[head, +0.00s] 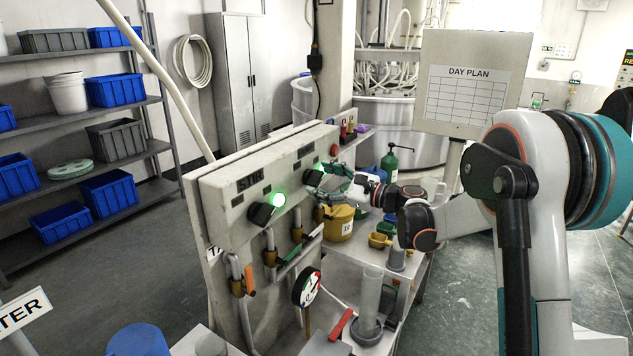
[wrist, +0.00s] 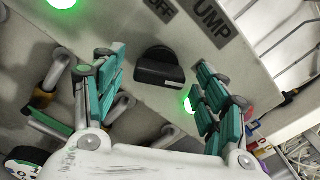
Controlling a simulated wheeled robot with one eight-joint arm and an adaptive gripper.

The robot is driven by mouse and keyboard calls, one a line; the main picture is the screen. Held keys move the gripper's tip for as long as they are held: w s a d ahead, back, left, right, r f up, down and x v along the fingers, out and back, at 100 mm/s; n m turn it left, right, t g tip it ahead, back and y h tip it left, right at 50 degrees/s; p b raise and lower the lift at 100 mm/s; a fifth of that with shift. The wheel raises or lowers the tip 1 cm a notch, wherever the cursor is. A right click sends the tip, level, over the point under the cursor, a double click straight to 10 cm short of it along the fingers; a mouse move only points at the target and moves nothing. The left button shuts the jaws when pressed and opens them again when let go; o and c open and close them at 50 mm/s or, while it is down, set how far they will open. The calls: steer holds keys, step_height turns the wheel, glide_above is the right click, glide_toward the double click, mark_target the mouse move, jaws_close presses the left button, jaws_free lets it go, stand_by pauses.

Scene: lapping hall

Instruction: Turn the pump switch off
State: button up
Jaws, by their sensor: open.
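The pump switch is a black rotary knob (wrist: 158,68) on a pale grey panel, in the middle of the wrist view. Its grip bar lies across the picture. An OFF mark (wrist: 160,9) and a PUMP label (wrist: 214,20) are above it in that view. A green lamp (wrist: 188,104) beside it is lit. My gripper (wrist: 160,72) is open, with one teal finger on each side of the knob; I cannot tell whether either touches it. In the head view my gripper (head: 326,184) is at the panel's right part and partly covers the pump knob (head: 311,177).
The STIR knob (head: 262,214) with its lit green lamp (head: 278,200) is left on the same panel (head: 225,205). Valves and pipes run below. A yellow container (head: 339,222), a clear cylinder (head: 371,293) and a round gauge (head: 307,287) stand close by. A DAY PLAN board (head: 468,92) is behind.

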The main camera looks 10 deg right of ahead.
steer(key=shift+x, duration=1.2)
steer(key=c, duration=1.1)
steer(key=shift+n, duration=0.3)
steer(key=n+b, duration=0.1)
steer(key=n, duration=1)
steer(key=shift+s+f, duration=0.1)
steer(key=shift+f, duration=0.05)
steer(key=shift+n, duration=0.3)
